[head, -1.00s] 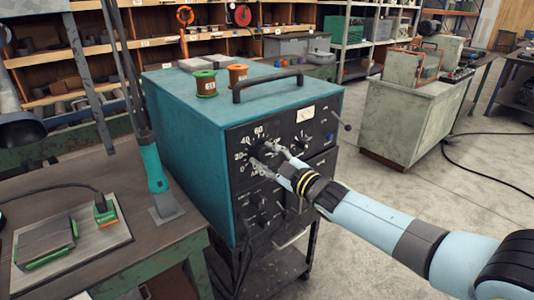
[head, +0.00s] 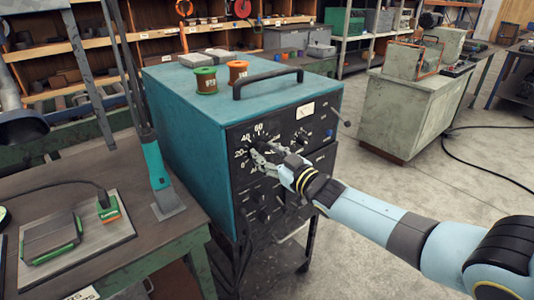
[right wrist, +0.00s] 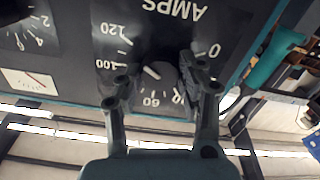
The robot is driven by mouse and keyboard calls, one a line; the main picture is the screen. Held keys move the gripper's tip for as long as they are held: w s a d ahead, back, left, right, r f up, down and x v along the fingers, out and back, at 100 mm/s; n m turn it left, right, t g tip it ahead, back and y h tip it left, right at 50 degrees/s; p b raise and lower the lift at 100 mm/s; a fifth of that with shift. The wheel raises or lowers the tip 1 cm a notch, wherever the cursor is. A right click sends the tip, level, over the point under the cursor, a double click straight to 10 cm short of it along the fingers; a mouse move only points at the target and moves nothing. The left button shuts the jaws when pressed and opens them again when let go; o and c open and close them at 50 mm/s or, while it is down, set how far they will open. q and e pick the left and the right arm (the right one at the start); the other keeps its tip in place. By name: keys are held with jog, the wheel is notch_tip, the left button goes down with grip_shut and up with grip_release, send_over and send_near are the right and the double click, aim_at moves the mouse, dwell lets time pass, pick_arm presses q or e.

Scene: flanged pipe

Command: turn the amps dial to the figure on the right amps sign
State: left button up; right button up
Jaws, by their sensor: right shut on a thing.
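The amps dial is a dark round knob (right wrist: 168,82) on the front panel of a teal welding machine (head: 190,130). In the right wrist view it appears upside down, with figures around it and a white mark on the knob. The mark lies on the side towards 100, but its exact reading is unclear. My right gripper (right wrist: 158,80) is shut on the knob, one finger on each side; in the head view the gripper (head: 260,157) partly covers the dial. I cannot make out a right amps sign. My left gripper is not in view.
A green spool (head: 206,80) and an orange spool (head: 238,71) stand on the machine behind its black handle (head: 268,82). More knobs and a meter (head: 305,111) share the panel. A workbench (head: 120,205) stands at left, a pale cabinet (head: 415,110) at right.

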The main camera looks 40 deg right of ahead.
jog(key=shift+s+f, duration=0.1)
jog(key=shift+f, duration=0.1)
jog(key=o, duration=1.1)
jog(key=shift+r, duration=0.1)
jog(key=shift+o, duration=0.2)
jog(key=s, duration=1.2)
jog(key=shift+d, duration=0.45)
